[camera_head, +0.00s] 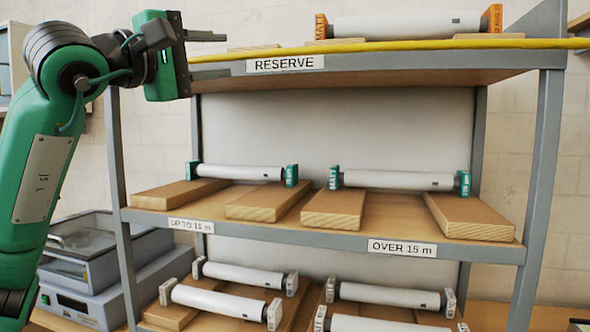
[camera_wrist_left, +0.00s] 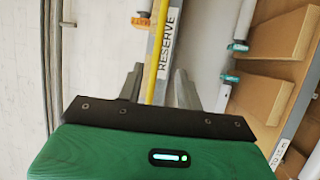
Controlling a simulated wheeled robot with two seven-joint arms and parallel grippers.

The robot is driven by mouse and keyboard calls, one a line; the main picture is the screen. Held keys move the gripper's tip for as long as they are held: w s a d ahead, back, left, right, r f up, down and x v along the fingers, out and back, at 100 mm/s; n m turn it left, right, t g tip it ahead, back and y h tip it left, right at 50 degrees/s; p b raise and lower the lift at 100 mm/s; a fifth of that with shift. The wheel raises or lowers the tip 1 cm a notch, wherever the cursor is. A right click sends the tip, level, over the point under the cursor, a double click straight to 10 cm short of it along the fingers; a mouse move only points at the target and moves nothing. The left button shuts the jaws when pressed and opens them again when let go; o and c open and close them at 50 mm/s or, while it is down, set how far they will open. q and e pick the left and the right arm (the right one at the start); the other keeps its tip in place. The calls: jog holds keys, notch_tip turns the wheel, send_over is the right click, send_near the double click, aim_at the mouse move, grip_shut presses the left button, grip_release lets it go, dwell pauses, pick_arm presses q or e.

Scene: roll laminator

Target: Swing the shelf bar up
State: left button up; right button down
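The shelf bar (camera_head: 430,45) is a long yellow bar lying level across the front of the top shelf, just above the RESERVE label. It also shows in the left wrist view (camera_wrist_left: 158,62), running up the picture. My left gripper (camera_head: 210,48) is at the bar's left end. In the wrist view its two grey fingers (camera_wrist_left: 158,70) stand apart, one on each side of the bar, with gaps between. Whether the bar lies fully between them in depth is hard to tell. My right gripper is not in view.
A white roll with orange ends (camera_head: 405,25) lies on the top shelf behind the bar. The middle shelf (camera_head: 330,240) holds rolls with teal ends on wooden blocks; more rolls lie below. A grey machine (camera_head: 100,270) stands at lower left. Grey uprights (camera_head: 538,180) flank the rack.

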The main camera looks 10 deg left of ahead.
pick_arm(q)
jog(key=w+d+f+n+g+h, duration=0.1)
jog(key=w+d+f+g+h, duration=0.2)
jog(key=d+f+g+h, duration=0.5)
jog(key=shift+w+d+f+n+h, duration=0.35)
jog(key=shift+d+f+h, duration=1.45)
jog(key=shift+f, duration=1.6)
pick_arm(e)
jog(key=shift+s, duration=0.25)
pick_arm(q)
jog(key=shift+d, duration=0.25)
